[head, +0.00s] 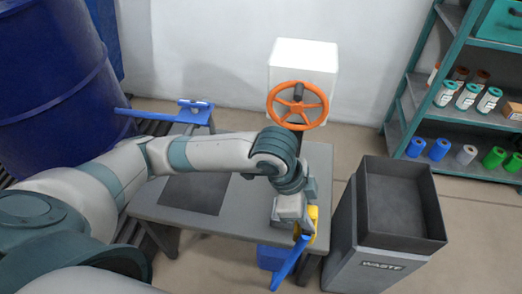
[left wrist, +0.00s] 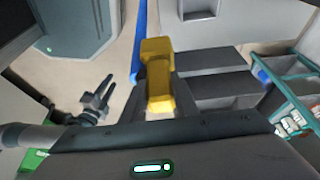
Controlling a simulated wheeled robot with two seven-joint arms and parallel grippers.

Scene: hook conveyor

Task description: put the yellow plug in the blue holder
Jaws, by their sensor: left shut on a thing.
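The yellow plug (head: 313,218) is in my left gripper (head: 303,226), above the right front corner of the grey table. In the left wrist view the plug (left wrist: 158,82) sits between the fingers, which are shut on it. A blue bar (head: 288,264) slants down just below the gripper; it also shows beside the plug in the left wrist view (left wrist: 139,40). I cannot tell whether they touch. Another blue piece with a flat plate and long arm (head: 192,110) stands at the table's back left. I cannot tell which blue part is the holder. A small dark gripper (left wrist: 97,100) shows at left in the left wrist view, apparently my right one.
The grey table (head: 240,215) has a dark mat (head: 192,195). A waste bin (head: 385,245) stands close to its right. An orange valve wheel (head: 297,105) is behind it. A shelf (head: 455,155) with bottles is at the right, a blue drum (head: 55,90) at the left.

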